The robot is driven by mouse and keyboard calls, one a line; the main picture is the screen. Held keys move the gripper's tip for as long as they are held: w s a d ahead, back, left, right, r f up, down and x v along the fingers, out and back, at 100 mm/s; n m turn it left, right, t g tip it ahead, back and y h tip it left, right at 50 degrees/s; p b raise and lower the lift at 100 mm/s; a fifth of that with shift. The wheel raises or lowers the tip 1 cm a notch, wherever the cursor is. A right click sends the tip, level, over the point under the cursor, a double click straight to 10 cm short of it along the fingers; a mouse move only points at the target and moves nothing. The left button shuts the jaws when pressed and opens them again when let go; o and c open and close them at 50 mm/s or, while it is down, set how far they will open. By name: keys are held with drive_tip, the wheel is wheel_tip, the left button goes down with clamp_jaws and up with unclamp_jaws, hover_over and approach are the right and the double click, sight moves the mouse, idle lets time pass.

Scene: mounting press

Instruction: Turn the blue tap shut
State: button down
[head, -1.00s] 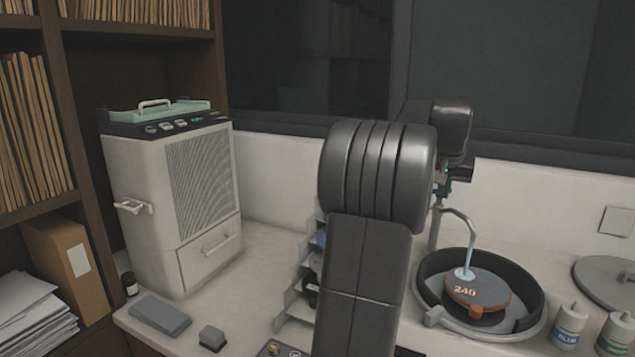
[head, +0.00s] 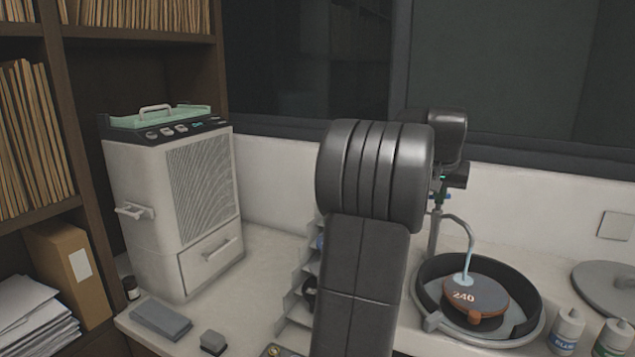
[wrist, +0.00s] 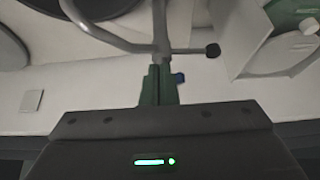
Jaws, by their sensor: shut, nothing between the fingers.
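The tap's grey post and curved spout (head: 461,222) stand behind the round basin, and a pale blue stream of water (head: 466,266) falls from the spout onto the disc marked 240. In the head view my arm hides part of this area.
The basin (head: 423,284) holds the disc (head: 484,296). A lever with a black knob (wrist: 213,50) sticks out from the post. Bottles (head: 567,328) stand at the right front. A white cabinet machine (head: 150,225) stands at left. The counter between it and my arm is mostly clear.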

drive_tip(key=shift+w+a+p, duration=0.35)
drive_tip(key=shift+a+p, duration=0.15)
drive_tip(key=shift+p, duration=0.4)
drive_tip(key=shift+s, duration=0.1)
idle(0.3)
wheel_tip(320, 180, up, 6)
drive_tip(key=p, duration=0.4)
drive_tip(key=shift+s+a, duration=0.25)
